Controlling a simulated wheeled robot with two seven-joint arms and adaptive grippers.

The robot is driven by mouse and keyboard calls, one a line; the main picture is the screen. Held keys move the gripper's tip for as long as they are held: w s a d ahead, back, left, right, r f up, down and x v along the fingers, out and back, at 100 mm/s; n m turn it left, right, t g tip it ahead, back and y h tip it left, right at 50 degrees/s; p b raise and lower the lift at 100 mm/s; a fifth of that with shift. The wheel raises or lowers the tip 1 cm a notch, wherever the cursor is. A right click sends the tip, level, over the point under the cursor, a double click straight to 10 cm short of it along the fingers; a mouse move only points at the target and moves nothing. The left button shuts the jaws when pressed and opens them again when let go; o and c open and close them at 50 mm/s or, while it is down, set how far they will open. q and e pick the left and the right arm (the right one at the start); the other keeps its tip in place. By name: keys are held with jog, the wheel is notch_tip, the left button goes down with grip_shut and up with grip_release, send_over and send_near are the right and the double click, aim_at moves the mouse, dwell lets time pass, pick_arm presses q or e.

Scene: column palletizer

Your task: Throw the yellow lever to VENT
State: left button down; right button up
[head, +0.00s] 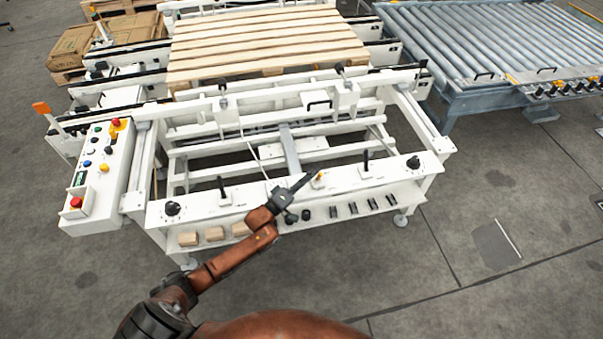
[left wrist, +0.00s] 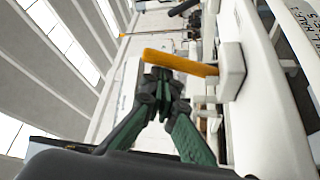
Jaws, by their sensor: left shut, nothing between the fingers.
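The yellow lever (head: 320,177) is on the white front panel of the machine (head: 345,185), mostly hidden by my gripper in the head view. In the left wrist view the yellow lever (left wrist: 185,64) sticks out sideways from a white block (left wrist: 232,72). My left gripper (head: 309,179) is shut and empty at the lever. In the left wrist view the closed fingertips of my left gripper (left wrist: 161,76) are right by the lever's shaft, near its free end; I cannot tell whether they touch it. The VENT marking is not readable. My right gripper is out of view.
Black levers stand left (head: 222,188) and right (head: 365,161) on the same panel, with black knobs (head: 172,208) near its ends. A button box (head: 98,180) is at left. A wooden pallet (head: 262,45) lies behind, and a roller conveyor (head: 490,40) stands back right.

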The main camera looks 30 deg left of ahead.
pick_arm(q)
jog(key=shift+s+d+m, duration=0.1)
jog(key=shift+d+m, duration=0.05)
jog(key=shift+m, duration=0.15)
jog(key=shift+s+h+b, duration=0.1)
jog(key=shift+h+b, duration=0.2)
jog(key=shift+b, duration=0.05)
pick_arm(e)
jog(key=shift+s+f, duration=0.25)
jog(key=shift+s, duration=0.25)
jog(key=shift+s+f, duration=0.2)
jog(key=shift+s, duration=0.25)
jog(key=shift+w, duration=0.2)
pick_arm(q)
jog(key=shift+r, duration=0.1)
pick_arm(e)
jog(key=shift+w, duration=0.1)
